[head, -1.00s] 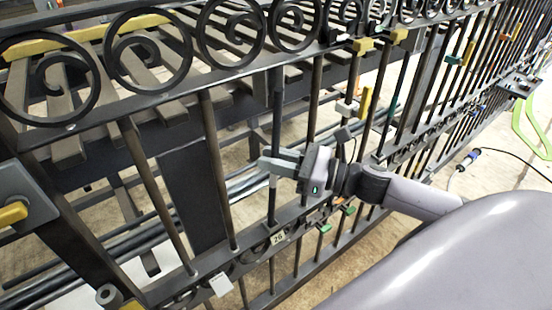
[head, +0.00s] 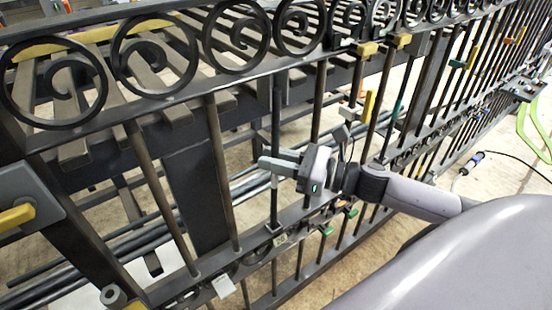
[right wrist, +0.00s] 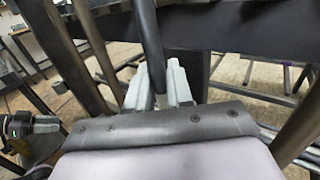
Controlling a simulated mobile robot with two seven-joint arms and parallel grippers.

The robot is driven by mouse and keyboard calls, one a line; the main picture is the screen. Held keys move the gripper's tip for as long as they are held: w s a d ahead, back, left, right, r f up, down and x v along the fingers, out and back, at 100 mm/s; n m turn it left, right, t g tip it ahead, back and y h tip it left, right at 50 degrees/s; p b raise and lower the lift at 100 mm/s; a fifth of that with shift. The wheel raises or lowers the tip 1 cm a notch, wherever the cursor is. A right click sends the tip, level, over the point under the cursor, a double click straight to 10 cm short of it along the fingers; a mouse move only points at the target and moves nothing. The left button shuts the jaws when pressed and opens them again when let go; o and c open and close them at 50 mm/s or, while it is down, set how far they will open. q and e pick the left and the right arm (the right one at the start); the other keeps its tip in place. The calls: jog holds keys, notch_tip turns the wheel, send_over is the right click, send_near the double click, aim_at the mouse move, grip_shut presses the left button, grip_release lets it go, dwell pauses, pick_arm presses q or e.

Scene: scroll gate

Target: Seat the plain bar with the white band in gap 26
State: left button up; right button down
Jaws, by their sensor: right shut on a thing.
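My right gripper (head: 276,163) is shut on a dark, plain upright bar (head: 276,125). In the right wrist view the bar (right wrist: 149,40) stands between the two pale fingers (right wrist: 160,90). The bar runs from just under the upper rail (head: 190,92) down to the lower rail (head: 255,243), beside the small tag reading 26 (head: 281,240). Its foot seems to meet the lower rail at the tag; I cannot tell whether it sits in the rail.
Fixed bars of the gate stand on both sides, one (head: 222,170) to the left. Scrolls (head: 150,60) line the top. A grey block with a yellow handle (head: 18,215) is at the far left. Yellow clips (head: 368,48) sit on the upper rail. A slatted rack stands behind.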

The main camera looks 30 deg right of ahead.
jog(key=shift+w+f, duration=0.25)
jog(key=shift+w, duration=0.25)
jog(key=c, duration=0.9)
grip_release()
jog(key=shift+c, duration=0.2)
jog(key=v, duration=0.7)
jog(key=shift+r, duration=0.1)
